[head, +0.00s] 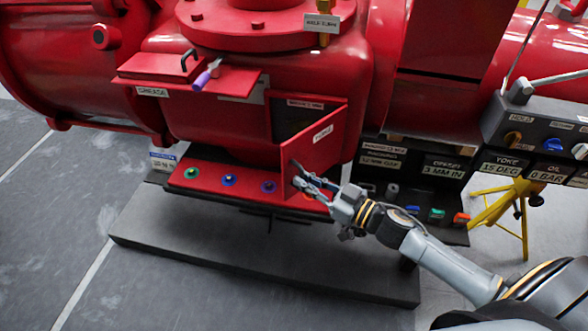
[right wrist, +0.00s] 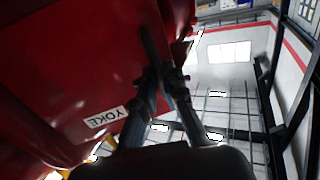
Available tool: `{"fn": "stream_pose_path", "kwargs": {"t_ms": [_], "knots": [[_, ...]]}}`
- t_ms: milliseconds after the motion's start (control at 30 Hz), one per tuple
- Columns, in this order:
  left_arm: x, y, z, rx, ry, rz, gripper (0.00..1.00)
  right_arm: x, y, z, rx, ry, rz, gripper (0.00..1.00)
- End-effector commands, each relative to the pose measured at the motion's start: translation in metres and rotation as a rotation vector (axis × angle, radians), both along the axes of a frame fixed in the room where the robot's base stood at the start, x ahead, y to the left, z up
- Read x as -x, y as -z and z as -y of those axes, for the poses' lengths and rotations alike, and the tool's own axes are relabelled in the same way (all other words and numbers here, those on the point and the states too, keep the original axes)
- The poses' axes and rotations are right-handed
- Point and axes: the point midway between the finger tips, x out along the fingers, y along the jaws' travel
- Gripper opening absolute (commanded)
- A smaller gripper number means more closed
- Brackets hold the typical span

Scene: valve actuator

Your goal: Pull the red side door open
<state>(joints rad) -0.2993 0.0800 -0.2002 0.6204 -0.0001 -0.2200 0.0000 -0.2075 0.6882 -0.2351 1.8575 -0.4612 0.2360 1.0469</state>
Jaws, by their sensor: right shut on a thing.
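The red side door (head: 322,138), labelled YOKE, stands open at an angle on the front of the red valve body in the head view. A dark opening (head: 286,122) shows behind it. In the right wrist view the door (right wrist: 85,75) fills the left side, its label upside down. My right gripper (head: 300,180) is at the door's lower left part. In the right wrist view its fingers (right wrist: 160,80) are closed around a slim dark handle (right wrist: 149,45) on the door. The fingers partly hide the handle. My left gripper is not in view.
A red ledge with several coloured knobs (head: 228,180) runs below the door. A red GREASE flap (head: 152,91) carries a purple-handled tool (head: 202,79). A grey control box (head: 540,125) and yellow stand (head: 518,195) are at the right. The floor at left is clear.

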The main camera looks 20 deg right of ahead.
Motion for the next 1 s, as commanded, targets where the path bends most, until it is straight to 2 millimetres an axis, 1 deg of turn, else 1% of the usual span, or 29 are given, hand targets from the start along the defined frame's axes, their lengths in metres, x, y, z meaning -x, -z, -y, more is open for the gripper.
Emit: {"fn": "stream_pose_path", "kwargs": {"t_ms": [33,233,500,700,800,1000], "knots": [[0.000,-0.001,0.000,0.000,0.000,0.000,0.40,0.005,0.001,0.007,0.009,-0.047,-0.003,0.00],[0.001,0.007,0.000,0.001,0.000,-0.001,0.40,0.026,0.004,0.032,0.011,-0.235,-0.004,0.00],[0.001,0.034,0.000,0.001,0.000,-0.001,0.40,0.051,0.007,0.073,0.009,-0.478,-0.003,0.00],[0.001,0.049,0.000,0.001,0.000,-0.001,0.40,0.062,0.005,0.099,0.006,-0.625,0.000,0.00],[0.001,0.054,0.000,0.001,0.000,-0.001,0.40,0.066,0.004,0.109,0.004,-0.669,-0.002,0.00],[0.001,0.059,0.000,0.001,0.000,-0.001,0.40,0.069,0.003,0.124,0.003,-0.664,-0.005,0.00]]}}
